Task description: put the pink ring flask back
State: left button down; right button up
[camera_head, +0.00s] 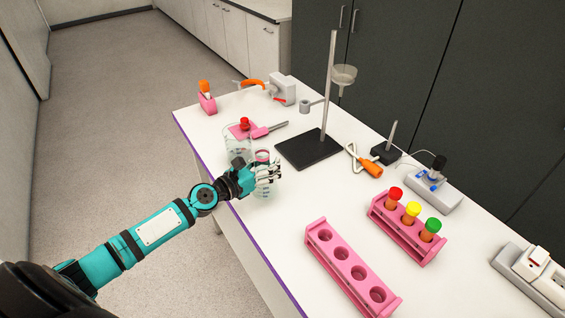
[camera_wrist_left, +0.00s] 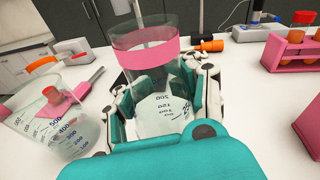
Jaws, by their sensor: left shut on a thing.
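In the head view the flask (camera_head: 263,157) is partly hidden by my left gripper (camera_head: 262,177), near the table's left edge. Whether its base touches the table cannot be told. My right gripper is not in view.
A larger beaker (camera_wrist_left: 55,125) stands close beside the flask. A black stand base (camera_head: 308,148) lies behind. A pink empty rack (camera_head: 325,250) and a pink rack with capped tubes (camera_head: 385,225) are to the right. White table (camera_head: 300,205) between is clear.

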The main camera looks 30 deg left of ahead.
pick_arm(q)
jog(key=w+f+b, duration=0.1)
jog(key=w+f, duration=0.1)
jog(key=w+d+f+b, duration=0.1)
jog(key=w+f+b, duration=0.1)
jog(key=w, duration=0.1)
jog(key=shift+d, duration=0.2)
jog(key=shift+f, duration=0.1)
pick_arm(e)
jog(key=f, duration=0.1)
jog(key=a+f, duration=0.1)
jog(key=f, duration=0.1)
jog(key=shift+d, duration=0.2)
pick_arm(q)
jog(key=shift+f, duration=0.1)
jog(key=c, duration=0.7)
grip_release()
jog(key=shift+o, duration=0.2)
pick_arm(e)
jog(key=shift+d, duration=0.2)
